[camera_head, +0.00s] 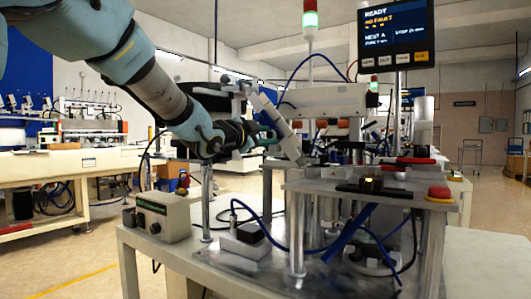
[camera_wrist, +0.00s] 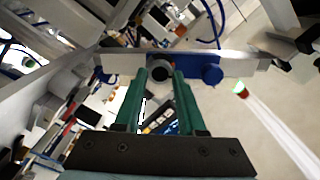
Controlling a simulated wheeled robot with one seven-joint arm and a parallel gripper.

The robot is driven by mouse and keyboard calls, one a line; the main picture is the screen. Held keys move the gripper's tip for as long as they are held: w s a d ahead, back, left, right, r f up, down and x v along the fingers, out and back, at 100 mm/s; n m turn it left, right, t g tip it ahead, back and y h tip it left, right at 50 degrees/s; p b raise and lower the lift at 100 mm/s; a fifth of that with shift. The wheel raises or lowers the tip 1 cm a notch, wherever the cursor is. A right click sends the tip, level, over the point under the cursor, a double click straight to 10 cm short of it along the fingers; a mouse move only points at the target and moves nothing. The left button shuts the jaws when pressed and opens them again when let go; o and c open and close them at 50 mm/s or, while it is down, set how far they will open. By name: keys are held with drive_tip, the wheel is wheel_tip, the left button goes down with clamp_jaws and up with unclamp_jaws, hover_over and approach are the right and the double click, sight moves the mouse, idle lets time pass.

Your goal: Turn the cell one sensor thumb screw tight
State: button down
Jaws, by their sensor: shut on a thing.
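In the wrist view my gripper (camera_wrist: 161,82) has two green fingers closed around a dark round knob (camera_wrist: 160,73), which looks like the sensor thumb screw. The knob sits on a pale metal bracket bar (camera_wrist: 120,64). A blue round knob (camera_wrist: 212,74) is on the same bar just to the right, apart from the fingers. In the head view my gripper (camera_head: 272,139) reaches right to a slanted pale bar (camera_head: 276,122) above the machine table. The screw itself is hidden there, and its tightness cannot be seen.
A control box with a dial (camera_head: 163,216) stands on the table at left. A raised metal plate (camera_head: 315,187) carries a red button (camera_head: 439,192) at right. Blue hoses hang below it. A status screen (camera_head: 396,32) reads READY, NO FAULT.

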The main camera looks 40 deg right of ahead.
drive_tip(key=shift+m+b, duration=2.15)
drive_tip(key=shift+m, duration=0.05)
drive_tip(key=c, duration=0.5)
unclamp_jaws()
drive_tip(key=shift+a, duration=0.1)
drive_tip(key=v, duration=1)
drive_tip(key=shift+a, duration=0.3)
drive_tip(key=shift+f, duration=0.1)
